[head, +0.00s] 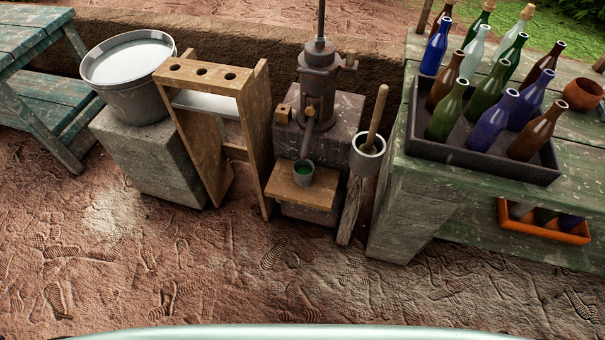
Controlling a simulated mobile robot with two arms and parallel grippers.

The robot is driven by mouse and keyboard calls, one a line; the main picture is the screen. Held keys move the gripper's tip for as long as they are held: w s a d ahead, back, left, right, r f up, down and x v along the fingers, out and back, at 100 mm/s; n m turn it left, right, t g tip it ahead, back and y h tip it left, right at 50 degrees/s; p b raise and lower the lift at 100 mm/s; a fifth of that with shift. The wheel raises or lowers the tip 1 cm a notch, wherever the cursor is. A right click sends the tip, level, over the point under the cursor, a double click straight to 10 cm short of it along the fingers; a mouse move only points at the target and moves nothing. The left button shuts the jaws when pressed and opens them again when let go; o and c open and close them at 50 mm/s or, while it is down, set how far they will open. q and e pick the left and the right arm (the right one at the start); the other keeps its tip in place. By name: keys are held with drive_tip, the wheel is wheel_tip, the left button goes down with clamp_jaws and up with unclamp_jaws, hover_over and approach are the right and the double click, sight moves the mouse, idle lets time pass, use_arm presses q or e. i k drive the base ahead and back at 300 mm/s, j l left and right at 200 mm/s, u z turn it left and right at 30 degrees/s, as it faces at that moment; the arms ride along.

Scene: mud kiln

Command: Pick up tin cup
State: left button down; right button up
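A small grey tin cup (303,173) stands upright on a small wooden shelf (318,194), directly under the spout of a dark metal hand pump (318,88). The inside of the cup looks green. Neither of my grippers shows in the head view. Nothing is touching the cup except the shelf beneath it, though the spout end is very close above it.
Left of the pump are a wooden rack (212,80) with holes and a metal bucket (128,85) on a stone block. A mortar (368,160) with a pestle stands close right. A bottle tray (470,157) sits on the green table (405,167). The muddy ground in front is clear.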

sight(304, 169)
drive_tip(key=l+z, duration=0.1)
drive_tip(key=l, duration=0.3)
drive_tip(key=i+l+z, duration=0.15)
drive_tip(key=l, duration=0.25)
drive_tip(key=l+z, duration=0.1)
drive_tip(key=l, duration=0.35)
drive_tip(key=i, duration=0.05)
